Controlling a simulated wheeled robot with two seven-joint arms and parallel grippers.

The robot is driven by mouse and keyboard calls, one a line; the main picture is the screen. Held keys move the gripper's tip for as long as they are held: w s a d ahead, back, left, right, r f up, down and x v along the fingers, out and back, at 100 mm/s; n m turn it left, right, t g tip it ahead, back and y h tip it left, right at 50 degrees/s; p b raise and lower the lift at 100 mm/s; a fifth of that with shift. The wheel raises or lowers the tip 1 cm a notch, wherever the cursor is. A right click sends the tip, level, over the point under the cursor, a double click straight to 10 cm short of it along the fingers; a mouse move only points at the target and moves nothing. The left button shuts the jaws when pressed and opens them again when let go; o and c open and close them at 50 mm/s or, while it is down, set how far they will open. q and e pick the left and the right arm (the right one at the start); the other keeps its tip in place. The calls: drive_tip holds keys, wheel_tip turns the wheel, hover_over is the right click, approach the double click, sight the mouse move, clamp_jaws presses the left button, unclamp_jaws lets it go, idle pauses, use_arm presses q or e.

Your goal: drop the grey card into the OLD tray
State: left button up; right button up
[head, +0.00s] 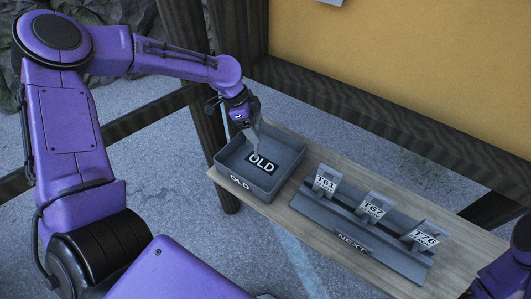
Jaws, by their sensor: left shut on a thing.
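The OLD tray (285,180) is a dark grey open box at the left end of a wooden shelf. It has an OLD label on its front wall and another OLD label inside. My left gripper (255,143) points down over the inside of the tray. It is shut on the grey card (254,134), which shows only as a narrow grey shape, hard to tell from the fingers. I cannot tell whether its lower end touches the tray floor. My right gripper is out of view; only a purple part of my right arm shows at the lower right edge.
A grey rack (370,247) marked NEXT stands right of the tray. It holds three tilted cards labelled TG1 (326,184), TG2 (373,208) and what looks like TZ0 (424,238). Dark wooden posts (212,140) and a yellow panel (400,70) stand behind the shelf (290,209).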

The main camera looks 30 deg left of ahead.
use_arm(q)
drive_tip(key=shift+s+f, duration=0.1)
drive_tip(key=shift+f, duration=0.6)
drive_tip(key=f+b, duration=0.1)
drive_tip(key=f, duration=0.1)
drive_tip(key=f+b, duration=0.1)
drive_tip(key=f, duration=0.1)
drive_tip(key=shift+s+a+b, duration=0.15)
drive_tip(key=shift+s+b, duration=0.1)
drive_tip(key=shift+b, duration=0.1)
drive_tip(key=shift+w+f, duration=0.2)
drive_tip(key=shift+f, duration=0.1)
drive_tip(key=shift+r, duration=0.1)
drive_tip(key=o, duration=1.1)
drive_tip(key=shift+s, duration=0.15)
drive_tip(key=shift+r, duration=0.15)
drive_tip(key=b+v, duration=0.2)
drive_tip(key=v, duration=0.8)
drive_tip(key=shift+s+r, duration=0.1)
drive_tip(key=shift+r, duration=0.05)
